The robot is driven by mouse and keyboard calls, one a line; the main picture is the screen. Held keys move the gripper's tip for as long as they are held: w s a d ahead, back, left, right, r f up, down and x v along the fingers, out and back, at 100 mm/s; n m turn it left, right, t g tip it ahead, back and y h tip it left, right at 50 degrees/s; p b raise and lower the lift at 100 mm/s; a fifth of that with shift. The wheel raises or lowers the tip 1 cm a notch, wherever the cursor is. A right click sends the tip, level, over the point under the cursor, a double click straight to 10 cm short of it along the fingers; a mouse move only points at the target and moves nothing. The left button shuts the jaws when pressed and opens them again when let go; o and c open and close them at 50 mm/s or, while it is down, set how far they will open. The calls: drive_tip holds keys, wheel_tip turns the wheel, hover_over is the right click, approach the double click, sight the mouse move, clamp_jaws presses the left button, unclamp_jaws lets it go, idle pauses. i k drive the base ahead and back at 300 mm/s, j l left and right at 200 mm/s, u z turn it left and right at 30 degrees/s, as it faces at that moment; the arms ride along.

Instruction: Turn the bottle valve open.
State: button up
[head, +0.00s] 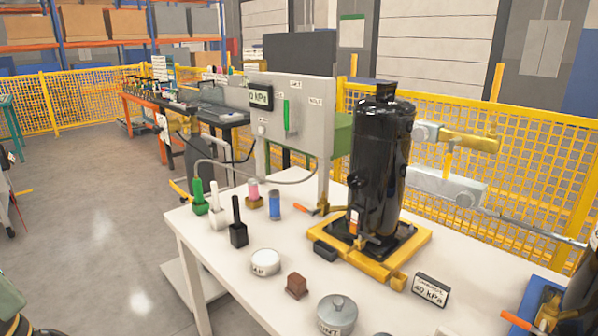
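My gripper is not in view. I cannot tell for sure which valve is the bottle valve. A dark grey bottle (197,158) stands behind the table at left, with small fittings and a hose near its top; its valve is too small to read. A valve with an orange lever (305,209) lies low on the table, left of a tall black vessel (381,165). Another orange lever (518,321) is at the lower right, by a dark cylinder (583,290) cut off by the picture edge.
The black vessel stands on a yellow pallet (410,262) on the white table (190,232). A grey panel (312,115) with a gauge and green lever stands behind. Several pots, brushes and a tin (337,313) occupy the table's front. Open floor (90,220) lies to the left.

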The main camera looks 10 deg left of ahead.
sight(192, 110)
drive_tip(key=i+j+z, duration=0.1)
drive_tip(key=j, duration=0.3)
drive_tip(key=i+j, duration=0.35)
drive_tip(key=i+j+z, duration=0.15)
drive_tip(key=j, duration=0.3)
drive_tip(key=i+j, duration=0.2)
drive_tip(key=j, duration=0.2)
drive_tip(key=i+j+z, duration=0.15)
drive_tip(key=j, duration=0.3)
drive_tip(key=i+j+z, duration=0.1)
drive_tip(key=j, duration=0.35)
drive_tip(key=i+j, duration=0.25)
drive_tip(key=j, duration=0.2)
drive_tip(key=i+j+z, duration=0.15)
drive_tip(key=j, duration=0.3)
drive_tip(key=i+j, duration=0.35)
drive_tip(key=j, duration=0.15)
drive_tip(key=i+j, duration=0.4)
drive_tip(key=j, duration=0.15)
